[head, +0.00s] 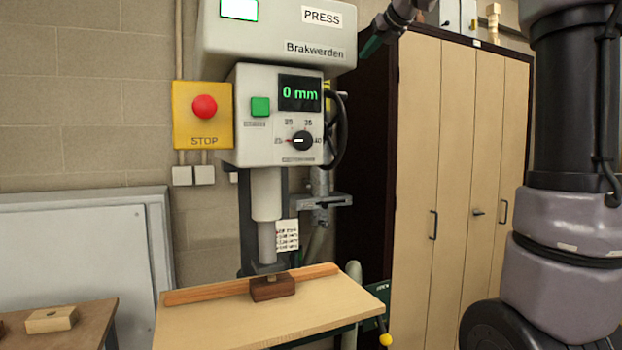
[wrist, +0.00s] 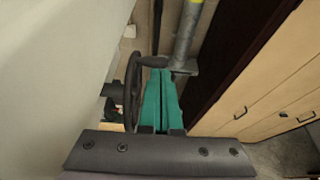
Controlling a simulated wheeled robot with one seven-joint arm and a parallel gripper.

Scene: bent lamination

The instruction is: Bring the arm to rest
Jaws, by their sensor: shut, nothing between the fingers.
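My gripper (wrist: 157,74) shows in the wrist view with its two teal fingers together and nothing between them. A dark wheel and a grey pipe show beyond the fingers. In the head view the end of my arm reaches in at the top, to the right of the press head (head: 270,35); its tip is partly hidden and dark there. The press display (head: 300,93) reads 0 mm. My gripper looks apart from the press front, its green button (head: 260,107) and its knob (head: 302,141).
A dark brown block (head: 272,288) sits under the ram (head: 267,240), against a wooden strip (head: 200,292) on the press table (head: 250,325). A red stop button (head: 204,107) is on the wall. A tall cupboard (head: 455,170) stands right; a bench with a light block (head: 52,320) stands left.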

